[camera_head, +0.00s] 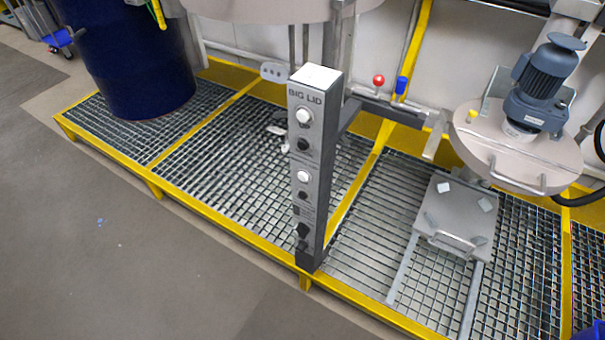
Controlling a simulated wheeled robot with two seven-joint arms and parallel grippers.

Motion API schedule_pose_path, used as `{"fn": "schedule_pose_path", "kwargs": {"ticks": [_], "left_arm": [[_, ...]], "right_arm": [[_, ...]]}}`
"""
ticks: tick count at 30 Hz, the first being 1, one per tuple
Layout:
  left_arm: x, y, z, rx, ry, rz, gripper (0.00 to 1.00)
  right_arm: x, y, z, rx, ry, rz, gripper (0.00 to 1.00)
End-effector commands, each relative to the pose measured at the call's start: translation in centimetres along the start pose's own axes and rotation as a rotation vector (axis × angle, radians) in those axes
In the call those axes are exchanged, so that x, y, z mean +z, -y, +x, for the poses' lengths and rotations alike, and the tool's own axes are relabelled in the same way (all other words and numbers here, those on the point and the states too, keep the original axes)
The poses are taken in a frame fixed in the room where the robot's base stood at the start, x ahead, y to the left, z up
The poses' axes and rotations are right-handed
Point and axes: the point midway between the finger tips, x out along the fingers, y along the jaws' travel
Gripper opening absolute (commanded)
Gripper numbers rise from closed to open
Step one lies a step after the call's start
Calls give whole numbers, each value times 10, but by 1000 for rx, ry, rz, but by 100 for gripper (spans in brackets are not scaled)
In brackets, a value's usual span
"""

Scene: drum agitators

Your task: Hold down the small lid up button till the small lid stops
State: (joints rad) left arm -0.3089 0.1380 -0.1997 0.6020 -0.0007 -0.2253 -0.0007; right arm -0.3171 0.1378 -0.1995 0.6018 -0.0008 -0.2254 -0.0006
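A grey control post (314,170) with a white top stands at the middle of the platform's front edge. Its upper group is labelled "BIG LID" and has a white button (304,116) above a black button (303,145). A lower group has another white button (303,176) above another black button (303,195); its label is too small to read. A dark control (302,231) sits near the bottom. The small round lid (480,135), carrying a blue motor (541,88), is at the right, raised above the grating. Neither of my grippers shows.
A yellow-edged grating platform (215,140) fills the middle. A dark blue drum (130,60) stands at the left. A larger round lid (255,8) hangs at the top. A grey plate with a handle (455,212) is at the right. Grey floor in front is clear.

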Motion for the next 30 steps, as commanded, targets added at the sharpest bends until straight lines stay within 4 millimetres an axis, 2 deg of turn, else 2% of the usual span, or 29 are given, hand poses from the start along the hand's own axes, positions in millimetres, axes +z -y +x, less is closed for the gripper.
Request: {"fn": "schedule_pose_path", "kwargs": {"ticks": [1,6,17,30], "left_arm": [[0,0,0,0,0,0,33],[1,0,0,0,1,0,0],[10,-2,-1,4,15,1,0],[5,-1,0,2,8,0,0]], "right_arm": [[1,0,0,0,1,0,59],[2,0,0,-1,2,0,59],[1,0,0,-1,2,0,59],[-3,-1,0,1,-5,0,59]]}}
